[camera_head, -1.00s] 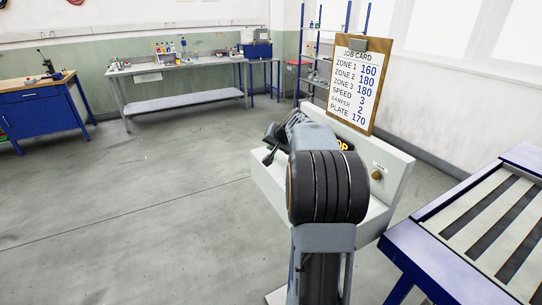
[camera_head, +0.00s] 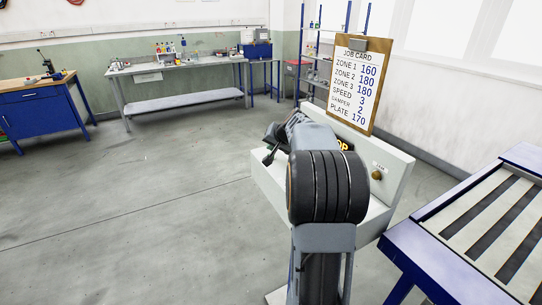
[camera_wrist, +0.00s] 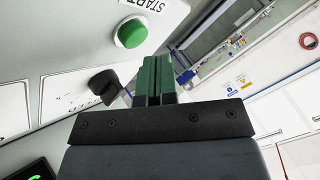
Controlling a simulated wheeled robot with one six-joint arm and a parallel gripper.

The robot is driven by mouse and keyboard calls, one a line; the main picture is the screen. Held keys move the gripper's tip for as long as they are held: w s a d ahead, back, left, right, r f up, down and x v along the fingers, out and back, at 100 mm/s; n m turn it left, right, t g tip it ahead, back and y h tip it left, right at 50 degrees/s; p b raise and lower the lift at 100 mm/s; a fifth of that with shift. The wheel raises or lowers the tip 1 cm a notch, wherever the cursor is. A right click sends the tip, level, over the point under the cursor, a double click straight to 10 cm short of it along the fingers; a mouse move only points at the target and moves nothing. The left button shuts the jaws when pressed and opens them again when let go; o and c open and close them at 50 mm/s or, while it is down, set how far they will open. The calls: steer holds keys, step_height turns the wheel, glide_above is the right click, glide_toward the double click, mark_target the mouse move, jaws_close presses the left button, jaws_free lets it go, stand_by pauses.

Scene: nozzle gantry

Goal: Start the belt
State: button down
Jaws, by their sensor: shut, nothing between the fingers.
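In the wrist view a round green button (camera_wrist: 131,33) sits on a pale panel, beside a label reading START (camera_wrist: 160,6). My gripper (camera_wrist: 156,58) shows its two green fingers shut together, with nothing between them. The fingertips are just below and to the right of the button in the picture, and appear apart from it. In the head view my own arm covers much of the pale console (camera_head: 401,170), and the green button is hidden there.
A black knob (camera_wrist: 104,83) is left of the fingers on the panel. A job card (camera_head: 355,85) stands at the console's back. A brass-coloured knob (camera_head: 377,175) is on its upright face. A blue-framed slatted table (camera_head: 421,258) stands right; open floor lies left.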

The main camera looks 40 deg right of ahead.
steer(key=shift+f, duration=0.15)
steer(key=shift+f+b, duration=0.3)
steer(key=shift+b, duration=0.25)
